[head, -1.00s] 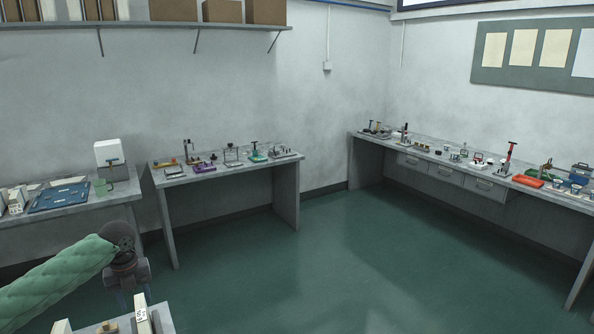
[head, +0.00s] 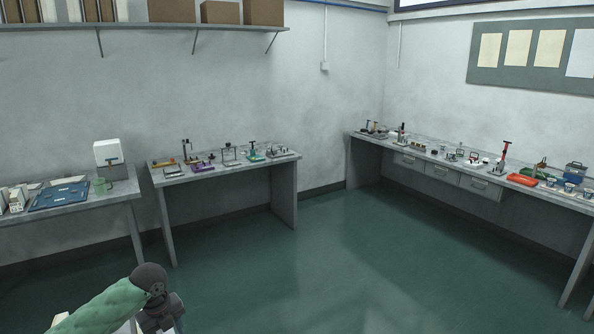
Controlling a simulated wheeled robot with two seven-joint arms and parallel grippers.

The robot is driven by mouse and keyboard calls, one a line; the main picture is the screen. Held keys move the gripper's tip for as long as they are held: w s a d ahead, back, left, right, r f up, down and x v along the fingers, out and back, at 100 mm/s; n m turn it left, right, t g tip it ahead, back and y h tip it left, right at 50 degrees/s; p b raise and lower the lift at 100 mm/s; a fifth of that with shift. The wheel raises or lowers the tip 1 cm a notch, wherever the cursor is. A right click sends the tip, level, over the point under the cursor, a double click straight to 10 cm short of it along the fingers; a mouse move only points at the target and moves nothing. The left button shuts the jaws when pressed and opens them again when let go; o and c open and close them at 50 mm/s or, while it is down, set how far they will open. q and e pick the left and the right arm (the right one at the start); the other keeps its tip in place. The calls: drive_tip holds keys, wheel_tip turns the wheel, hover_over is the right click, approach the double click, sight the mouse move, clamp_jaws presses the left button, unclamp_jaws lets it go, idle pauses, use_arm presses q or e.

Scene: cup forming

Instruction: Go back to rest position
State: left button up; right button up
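My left arm, in a green padded sleeve, comes in at the bottom left of the head view. The dark wrist and gripper body of my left gripper (head: 163,314) sit at the bottom edge, pointing down. Its fingertips are cut off by the frame, so I cannot tell whether it is open or holds anything. My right gripper is not in view.
A small bench with several tools (head: 222,167) stands against the back wall. A left bench holds a blue mat (head: 58,195) and a white box-shaped device (head: 108,152). A long bench with drawers (head: 441,173) lines the right wall. The green floor (head: 330,270) between is clear.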

use_arm(q)
drive_tip(key=s+d+f+n+t+h, duration=0.1)
drive_tip(key=s+d+f+n, duration=0.4)
drive_tip(key=s+d, duration=0.3)
drive_tip(key=s+d+f+n+t+h, duration=0.1)
drive_tip(key=s+d+f+n, duration=0.4)
drive_tip(key=s+d, duration=0.25)
drive_tip(key=s+a+n+t+y, duration=0.1)
drive_tip(key=s+a+n+y, duration=0.1)
drive_tip(key=s+n, duration=1.45)
wheel_tip(320, 180, down, 25)
drive_tip(key=d+m+g, duration=0.1)
drive_tip(key=m, duration=0.1)
drive_tip(key=s+f, duration=0.4)
drive_tip(key=f, duration=0.8)
drive_tip(key=s+f, duration=0.4)
drive_tip(key=f, duration=0.8)
drive_tip(key=shift+d+f+g, duration=0.25)
drive_tip(key=shift+g, duration=0.15)
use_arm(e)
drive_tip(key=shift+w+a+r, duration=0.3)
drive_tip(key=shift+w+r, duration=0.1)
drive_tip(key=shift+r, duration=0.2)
